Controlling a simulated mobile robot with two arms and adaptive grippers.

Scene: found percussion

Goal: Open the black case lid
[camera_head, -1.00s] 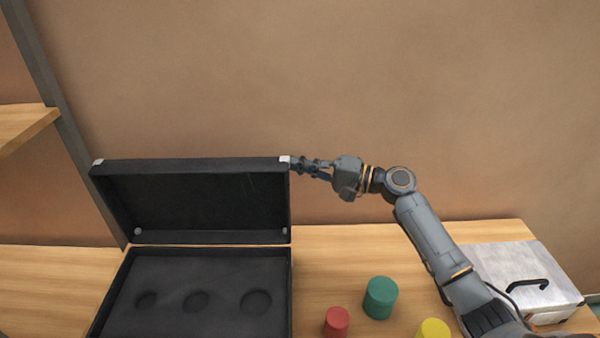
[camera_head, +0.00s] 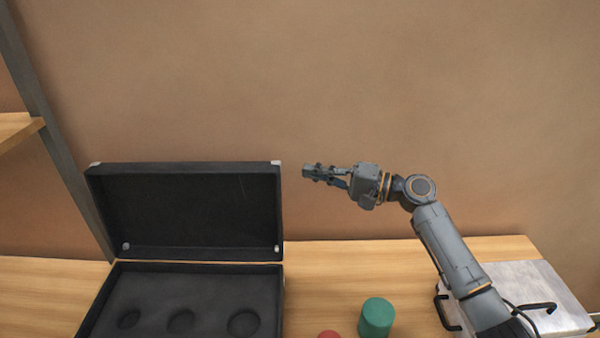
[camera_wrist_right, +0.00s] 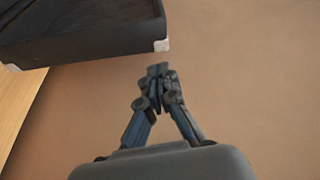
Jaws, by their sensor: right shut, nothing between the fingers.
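The black case (camera_head: 272,300) stands on the wooden table with its lid (camera_head: 190,205) raised about upright, leaning on nothing that I can see. Its dark inside shows several round recesses in the base, all empty where visible. My right gripper (camera_head: 308,171) is shut and empty, a little to the right of the lid's upper right corner and apart from it. In the right wrist view the shut fingertips (camera_wrist_right: 158,72) are beside the lid's light corner piece (camera_wrist_right: 161,45), with a gap between. My left gripper is not in view.
A green cylinder (camera_head: 377,317) and a red cylinder (camera_head: 329,334), partly cut off, stand right of the case. A silver case (camera_head: 545,290) with dark handles lies at the far right, partly behind my right arm. A wooden shelf (camera_head: 15,130) is at the left; a brown wall stands behind.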

